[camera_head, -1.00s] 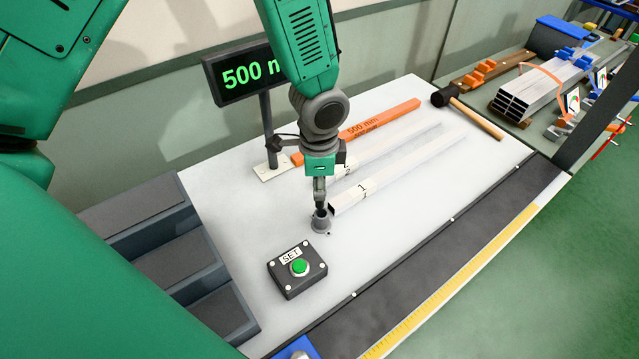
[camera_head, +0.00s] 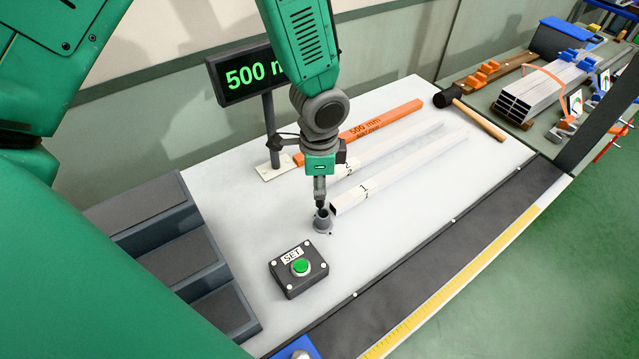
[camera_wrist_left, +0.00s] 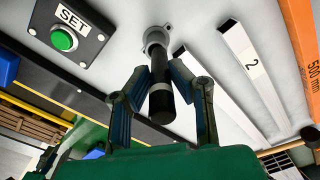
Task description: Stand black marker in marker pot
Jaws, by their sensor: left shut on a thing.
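My left gripper (camera_head: 321,192) points down over the bench and is shut on the black marker (camera_wrist_left: 161,105). The marker is dark with a grey band and is roughly upright between the two fingers (camera_wrist_left: 160,98) in the wrist view. The small grey marker pot (camera_head: 323,223) stands directly below the gripper; it also shows in the wrist view (camera_wrist_left: 155,37). The marker's lower end lines up with the pot's mouth, but I cannot tell how far inside it is. The fingers hide most of the marker in the head view. My right gripper is not in view.
A SET button box (camera_head: 298,268) sits in front of the pot. White profiles (camera_head: 395,180) lie close behind it to the right. An orange 500 mm bar (camera_head: 365,130), a display (camera_head: 248,78) and a hammer (camera_head: 470,112) are farther back. Dark stepped trays (camera_head: 165,245) stand at left.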

